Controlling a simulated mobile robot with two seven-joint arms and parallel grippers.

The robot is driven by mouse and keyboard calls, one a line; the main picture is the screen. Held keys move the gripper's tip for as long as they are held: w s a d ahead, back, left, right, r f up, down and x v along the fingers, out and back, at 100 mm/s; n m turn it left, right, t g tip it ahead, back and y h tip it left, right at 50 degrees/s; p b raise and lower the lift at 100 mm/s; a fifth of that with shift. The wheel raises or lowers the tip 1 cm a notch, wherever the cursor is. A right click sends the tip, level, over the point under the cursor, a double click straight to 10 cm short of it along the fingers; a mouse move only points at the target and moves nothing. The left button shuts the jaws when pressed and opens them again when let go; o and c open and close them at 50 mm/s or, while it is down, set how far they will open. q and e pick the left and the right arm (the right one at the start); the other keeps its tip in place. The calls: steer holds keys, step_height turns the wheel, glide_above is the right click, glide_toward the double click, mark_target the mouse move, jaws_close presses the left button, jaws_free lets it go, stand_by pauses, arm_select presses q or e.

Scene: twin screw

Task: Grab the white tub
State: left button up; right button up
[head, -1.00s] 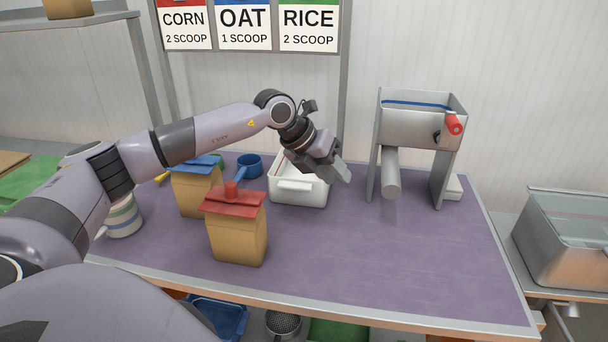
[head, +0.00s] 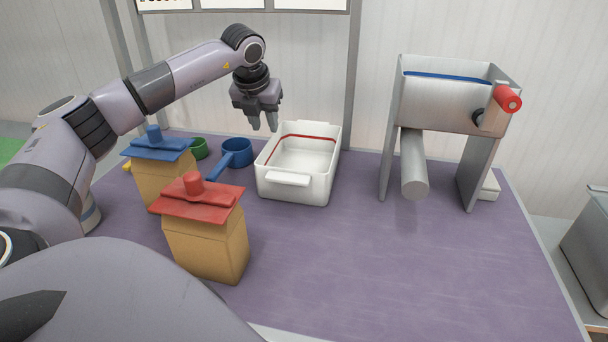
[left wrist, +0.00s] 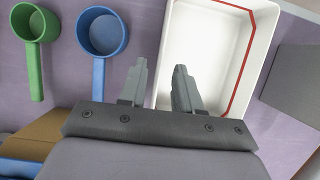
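The white tub (head: 298,172) stands upright on the purple table, left of the metal machine. It looks empty, has a red line around its inside and a handle lip at the front. It also shows in the left wrist view (left wrist: 201,45), cut off at the top. My left gripper (head: 264,125) points down, above and behind the tub's left rim. In the left wrist view my left gripper (left wrist: 160,80) has its two fingers apart with nothing between them, one finger overlapping the tub's left wall in the picture. My right gripper is out of view.
A metal machine (head: 443,105) with a red knob stands to the right. A blue scoop (head: 236,152) and a green scoop (head: 199,148) lie left of the tub. Blue-topped (head: 158,178) and red-topped (head: 210,243) bags stand at front left. The table (head: 370,270) is clear at front right.

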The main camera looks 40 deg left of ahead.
mark_target(271, 146)
arm_select(q)
steer(key=x, duration=0.8)
steer(key=shift+s+d+f, duration=0.15)
steer(key=shift+d+f, duration=0.15)
steer(key=shift+f, duration=0.05)
steer(key=shift+r, duration=0.1)
jaws_close()
